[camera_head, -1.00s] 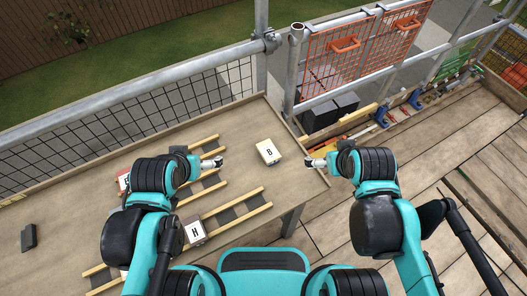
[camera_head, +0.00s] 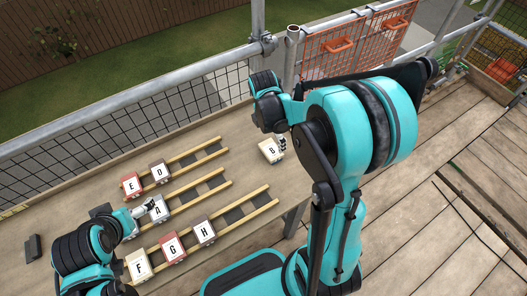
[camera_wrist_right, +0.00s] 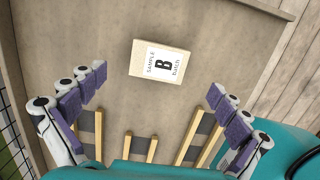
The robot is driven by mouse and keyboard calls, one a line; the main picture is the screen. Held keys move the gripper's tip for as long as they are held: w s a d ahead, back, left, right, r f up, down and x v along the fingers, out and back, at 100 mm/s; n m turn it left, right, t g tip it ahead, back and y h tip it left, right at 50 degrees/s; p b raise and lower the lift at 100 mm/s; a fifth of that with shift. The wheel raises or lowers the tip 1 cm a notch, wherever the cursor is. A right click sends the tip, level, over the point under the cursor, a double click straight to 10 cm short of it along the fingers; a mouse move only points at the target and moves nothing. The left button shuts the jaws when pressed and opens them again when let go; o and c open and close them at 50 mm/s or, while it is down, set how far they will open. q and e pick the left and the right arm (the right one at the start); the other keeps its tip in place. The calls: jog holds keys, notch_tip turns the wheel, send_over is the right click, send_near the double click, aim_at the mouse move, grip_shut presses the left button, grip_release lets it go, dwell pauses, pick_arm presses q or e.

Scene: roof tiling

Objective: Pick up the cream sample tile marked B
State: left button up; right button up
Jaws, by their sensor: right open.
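The cream sample tile marked B (camera_head: 268,151) lies flat on the wooden table near its right end. In the right wrist view the same tile (camera_wrist_right: 145,57) shows its white label, "SAMPLE B BATCH". My right gripper (camera_head: 282,143) is at the tile's right side in the head view, partly hidden by my own wrist. In the right wrist view its purple-padded fingers (camera_wrist_right: 158,82) are spread wide to either side, with the tile between and ahead of their tips. It holds nothing. My left gripper (camera_head: 144,207) is beside the tile marked A; its finger opening is too small to judge.
Tiles E (camera_head: 131,186), D (camera_head: 160,172), A (camera_head: 159,208), F (camera_head: 139,265), G (camera_head: 172,246) and H (camera_head: 204,232) sit on wooden batten frames to the left. A dark block (camera_head: 33,247) lies far left. Mesh railing (camera_head: 180,105) borders the back.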

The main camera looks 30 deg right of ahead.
aim_at(271, 149)
notch_tip(271, 149, down, 6)
jog(key=b, duration=0.3)
jog(key=shift+f, duration=0.25)
jog(key=shift+r, duration=0.1)
jog(key=shift+c, duration=0.9)
jog(key=c, duration=1.3)
